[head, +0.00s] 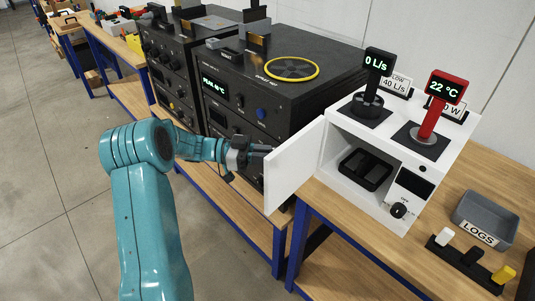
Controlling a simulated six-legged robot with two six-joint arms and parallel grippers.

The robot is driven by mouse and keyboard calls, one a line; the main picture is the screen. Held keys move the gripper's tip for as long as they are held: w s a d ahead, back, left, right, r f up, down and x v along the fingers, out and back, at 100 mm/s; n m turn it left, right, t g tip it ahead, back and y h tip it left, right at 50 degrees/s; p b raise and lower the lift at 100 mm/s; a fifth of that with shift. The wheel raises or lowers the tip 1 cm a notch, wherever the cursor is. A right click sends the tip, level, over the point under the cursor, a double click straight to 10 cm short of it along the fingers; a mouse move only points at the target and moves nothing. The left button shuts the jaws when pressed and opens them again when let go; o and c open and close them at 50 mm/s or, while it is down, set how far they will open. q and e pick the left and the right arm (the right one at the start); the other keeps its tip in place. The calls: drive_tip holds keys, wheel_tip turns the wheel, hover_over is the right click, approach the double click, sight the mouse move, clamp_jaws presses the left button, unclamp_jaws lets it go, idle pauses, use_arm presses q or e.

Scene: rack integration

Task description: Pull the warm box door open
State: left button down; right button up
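The warm box (372,200) is a white box standing on the wooden bench at the right. Its white door (296,166) stands swung open to the left, and the inside shows, with a black tray-like part (365,170) on its floor. My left gripper (262,151) is at the left side of the door, close to its outer face. Its fingertips are small and partly hidden by the door, so I cannot tell whether they touch the door or are open or shut. My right gripper is not in view.
Black rack units (270,85) stand left of the box, close behind my gripper. A black display (378,62) and a red display (443,90) stand on the box. A grey LOGS tray (485,215) is at the right. Open floor lies at the left.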

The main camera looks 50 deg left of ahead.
use_arm(q)
drive_tip(key=c, duration=1.4)
unclamp_jaws()
drive_tip(key=shift+w+r, duration=0.15)
drive_tip(key=shift+r, duration=0.1)
drive_tip(key=shift+o, duration=0.8)
drive_tip(key=shift+w+d, duration=0.15)
drive_tip(key=shift+w+d+f, duration=0.1)
drive_tip(key=shift+w+f, duration=0.05)
drive_tip(key=shift+w, duration=0.05)
drive_tip(key=shift+s+a, duration=0.25)
drive_tip(key=b+v, duration=0.3)
drive_tip(key=v, duration=1.3)
drive_tip(key=shift+w, duration=0.15)
